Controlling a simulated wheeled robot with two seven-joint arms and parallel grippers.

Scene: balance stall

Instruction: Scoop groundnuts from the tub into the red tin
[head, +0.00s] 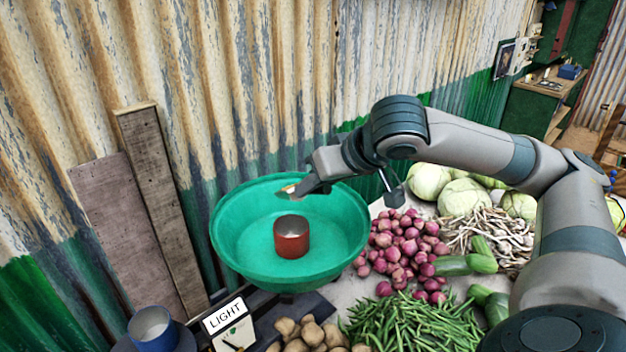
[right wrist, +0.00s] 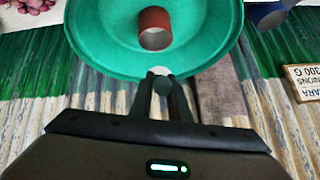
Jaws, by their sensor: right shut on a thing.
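The red tin (head: 291,246) stands upright in a wide green basin (head: 232,262), and its open top looks empty. The tin also shows in the right wrist view (right wrist: 155,20). My right gripper (head: 296,190) is over the basin's back rim, behind and above the tin and apart from it. It is shut on a small pale thing (right wrist: 160,71), mostly hidden by the fingers; it may be a scoop, but I cannot tell. I see no groundnuts or tub that I can make out. My left gripper is not in view.
A blue cup (head: 152,330) stands at the lower left beside a "LIGHT" sign (head: 224,318). Red onions (head: 403,248), green beans (head: 415,325), potatoes (head: 305,335) and cabbages (head: 465,197) crowd the right and front. A corrugated wall (head: 250,90) stands close behind the basin.

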